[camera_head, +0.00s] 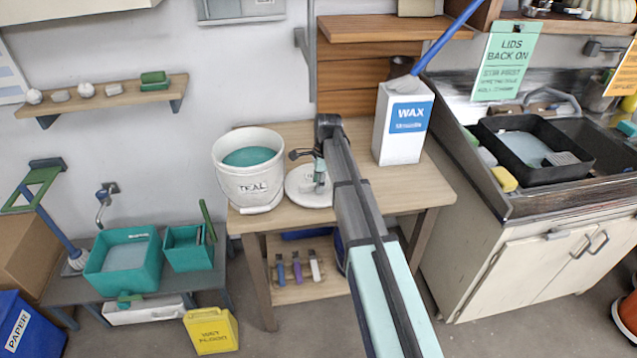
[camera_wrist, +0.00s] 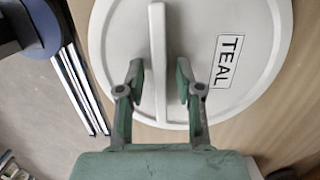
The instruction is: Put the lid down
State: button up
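The round white lid (camera_head: 303,190) appears to lie flat on the wooden table, to the right of the white TEAL bucket (camera_head: 248,182). The bucket is uncovered and shows teal glaze inside. In the wrist view, the lid (camera_wrist: 255,90) carries a TEAL label and a raised bar handle (camera_wrist: 158,50). My gripper (camera_wrist: 160,75) is over the lid, with one finger on each side of the handle and a visible gap at both sides. It is open and holds nothing. In the head view, my gripper (camera_head: 319,172) partly hides the lid.
A white WAX container (camera_head: 403,122) with a blue-handled tool stands at the right of the wooden table (camera_head: 385,190). A sink (camera_head: 545,140) with a black tub is farther right. Teal bins (camera_head: 124,262) stand on a low bench at the left. The table's front strip is clear.

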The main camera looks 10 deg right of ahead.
notch_tip(320, 180, up, 12)
jog(key=d+b, duration=0.1)
jog(key=b, duration=0.1)
jog(key=shift+d+b, duration=0.25)
jog(key=shift+b, duration=0.1)
dwell(0.3)
jog(key=shift+r, duration=0.1)
